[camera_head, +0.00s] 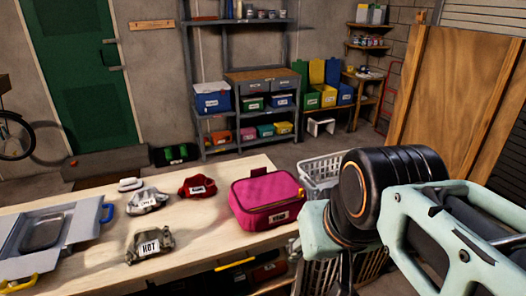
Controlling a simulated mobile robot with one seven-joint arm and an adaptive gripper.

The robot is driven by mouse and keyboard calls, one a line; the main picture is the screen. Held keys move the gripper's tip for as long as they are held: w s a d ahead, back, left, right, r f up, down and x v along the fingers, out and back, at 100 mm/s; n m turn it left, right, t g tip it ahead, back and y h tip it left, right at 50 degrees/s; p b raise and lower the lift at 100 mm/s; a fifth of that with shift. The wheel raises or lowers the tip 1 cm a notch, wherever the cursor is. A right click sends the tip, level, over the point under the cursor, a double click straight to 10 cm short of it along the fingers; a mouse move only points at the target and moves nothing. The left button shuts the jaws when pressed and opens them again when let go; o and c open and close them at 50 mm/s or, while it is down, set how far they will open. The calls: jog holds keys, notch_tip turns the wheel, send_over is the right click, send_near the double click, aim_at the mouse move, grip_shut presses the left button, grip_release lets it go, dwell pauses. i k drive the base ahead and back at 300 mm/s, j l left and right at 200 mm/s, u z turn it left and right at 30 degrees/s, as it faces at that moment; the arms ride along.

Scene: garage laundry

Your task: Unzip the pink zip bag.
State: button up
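The pink zip bag (267,198) stands upright on the right part of the wooden table, with a white label on its front face. Its top looks closed, and a darker red tab or strap sticks up at its back edge. I cannot make out the zip's pull or its exact position. My arm fills the right side of the view, to the right of the bag and apart from it in the picture. My gripper's fingertips do not show clearly; the arm's end is cut off or hidden behind its own links.
A white basket (320,170) stands beyond the bag's right side. Bare table lies left of the bag.

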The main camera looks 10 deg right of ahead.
aim_at(300, 195)
jog(key=i+l, duration=0.25)
jog(key=i, duration=0.25)
jog(key=i+l+z, duration=0.1)
jog(key=i+l, duration=0.15)
jog(key=i, duration=0.25)
jog(key=k+l, duration=0.1)
jog(key=l, duration=0.2)
jog(key=k+l+u, duration=0.1)
jog(key=l, duration=0.25)
jog(key=i+j, duration=0.2)
jog(key=i+j+z, duration=0.1)
jog(key=j, duration=0.25)
jog(key=i, duration=0.05)
